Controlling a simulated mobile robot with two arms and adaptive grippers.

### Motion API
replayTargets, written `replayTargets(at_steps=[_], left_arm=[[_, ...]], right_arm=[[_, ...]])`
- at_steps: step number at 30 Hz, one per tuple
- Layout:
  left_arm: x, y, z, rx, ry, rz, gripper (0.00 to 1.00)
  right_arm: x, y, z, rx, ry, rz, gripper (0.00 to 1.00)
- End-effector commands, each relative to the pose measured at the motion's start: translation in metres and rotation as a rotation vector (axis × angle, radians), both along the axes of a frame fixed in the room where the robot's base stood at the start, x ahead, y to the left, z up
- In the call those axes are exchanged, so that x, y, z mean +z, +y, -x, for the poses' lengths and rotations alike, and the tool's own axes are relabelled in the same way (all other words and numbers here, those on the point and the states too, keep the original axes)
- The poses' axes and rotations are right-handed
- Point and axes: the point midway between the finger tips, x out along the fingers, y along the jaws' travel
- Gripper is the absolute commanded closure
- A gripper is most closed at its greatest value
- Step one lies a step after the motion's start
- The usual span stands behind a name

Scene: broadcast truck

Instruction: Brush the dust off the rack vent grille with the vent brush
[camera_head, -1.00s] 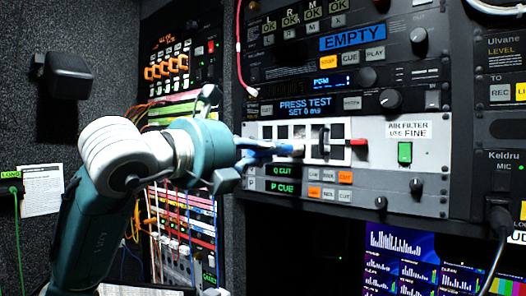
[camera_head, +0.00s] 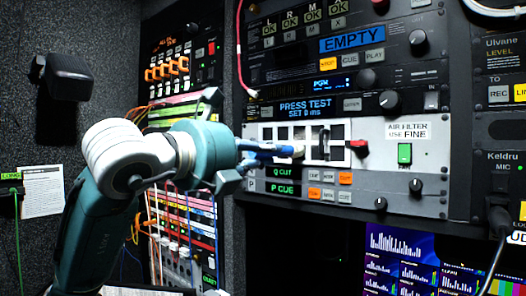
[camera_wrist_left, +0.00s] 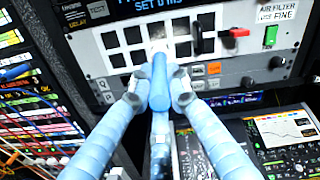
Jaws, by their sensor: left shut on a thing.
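The rack vent grille (camera_head: 296,131) is a white frame with dark square openings in a light grey rack panel; it also shows in the wrist view (camera_wrist_left: 122,47). My left gripper (camera_wrist_left: 158,98), with light blue fingers, is shut on the blue handle of the vent brush (camera_wrist_left: 159,75). The brush points at the grille, and its pale tip is at or just in front of the middle openings; contact cannot be told. A greyish patch, perhaps dust (camera_wrist_left: 229,43), shows on the grille right of the brush. In the head view the left gripper (camera_head: 265,151) partly hides the brush. My right gripper is not in view.
A red-ended lever (camera_head: 360,148) sticks out at the grille's right side. A green switch (camera_head: 404,153) and knobs lie further right. Patch cables (camera_head: 180,115) hang at the left rack. Monitors (camera_head: 405,255) stand below the panel.

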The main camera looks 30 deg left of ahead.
Motion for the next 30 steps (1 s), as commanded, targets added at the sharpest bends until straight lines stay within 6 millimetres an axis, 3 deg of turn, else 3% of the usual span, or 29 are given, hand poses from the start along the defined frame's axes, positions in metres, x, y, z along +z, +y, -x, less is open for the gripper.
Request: replayTargets(at_steps=[5, 18, 23, 30], left_arm=[[0.000, 0.000, -0.001, 0.000, 0.002, 0.000, 1.00], [0.038, 0.000, 0.001, -0.001, 0.000, 0.000, 1.00], [0.038, -0.001, 0.001, 0.000, 0.001, 0.000, 1.00], [0.038, -0.018, 0.002, -0.003, 0.001, -0.002, 1.00]], right_arm=[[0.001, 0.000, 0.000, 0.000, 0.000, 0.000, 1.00], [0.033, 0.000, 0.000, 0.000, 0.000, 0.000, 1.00], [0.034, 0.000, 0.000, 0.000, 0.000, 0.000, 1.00], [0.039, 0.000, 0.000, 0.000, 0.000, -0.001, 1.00]])
